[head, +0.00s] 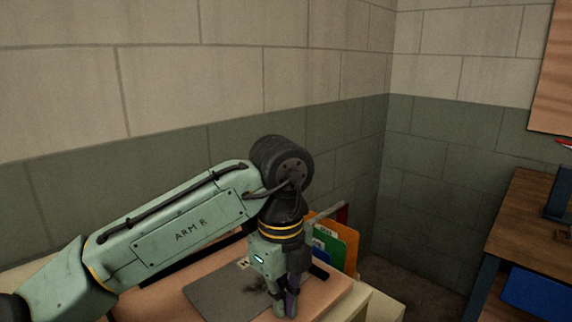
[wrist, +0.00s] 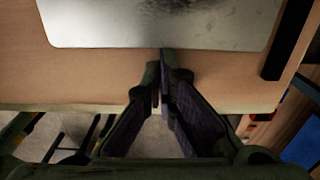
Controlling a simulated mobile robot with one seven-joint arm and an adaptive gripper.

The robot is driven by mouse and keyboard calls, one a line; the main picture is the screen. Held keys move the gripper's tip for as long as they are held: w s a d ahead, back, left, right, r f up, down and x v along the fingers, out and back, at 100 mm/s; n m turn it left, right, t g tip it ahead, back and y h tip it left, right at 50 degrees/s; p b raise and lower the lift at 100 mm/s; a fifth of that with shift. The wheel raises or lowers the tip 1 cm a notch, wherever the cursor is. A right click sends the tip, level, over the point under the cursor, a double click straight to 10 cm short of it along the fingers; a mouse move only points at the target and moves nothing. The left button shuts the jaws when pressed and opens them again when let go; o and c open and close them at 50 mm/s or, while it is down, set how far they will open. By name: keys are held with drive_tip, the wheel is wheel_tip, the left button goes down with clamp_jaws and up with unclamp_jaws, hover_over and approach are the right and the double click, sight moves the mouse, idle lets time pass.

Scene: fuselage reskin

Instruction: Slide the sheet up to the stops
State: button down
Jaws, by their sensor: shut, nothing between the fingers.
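The grey metal sheet (head: 217,292) lies flat on the tan table top (head: 330,292), partly hidden by my arm in the head view. In the wrist view the sheet (wrist: 160,22) fills the top, with a straight edge and rounded corners toward my gripper. My gripper (head: 284,306) points down beside the sheet. In the wrist view my gripper (wrist: 162,66) is shut and empty, its tips right at the middle of that edge; I cannot tell whether they touch it. Dark bars, possibly the stops, show at the right (wrist: 289,40) and beyond the sheet (head: 190,260).
Coloured folders (head: 336,245) stand in a rack behind the table's right end. A wooden workbench (head: 530,215) stands at the far right, with a blue bin (head: 538,292) below. Block walls close off the back. Bare table top shows on the gripper's side of the sheet.

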sight(263, 295)
drive_tip(key=shift+w+a+p, duration=0.8)
drive_tip(key=shift+w+a, duration=0.95)
drive_tip(key=shift+s+d+r+p, duration=0.6)
drive_tip(key=shift+s+d+p, duration=0.15)
drive_tip(key=shift+p, duration=0.1)
wheel_tip(263, 295, up, 5)
drive_tip(key=p, duration=0.4)
drive_tip(key=shift+f+p, duration=0.2)
drive_tip(key=shift+p, duration=0.2)
drive_tip(key=shift+r, duration=1.1)
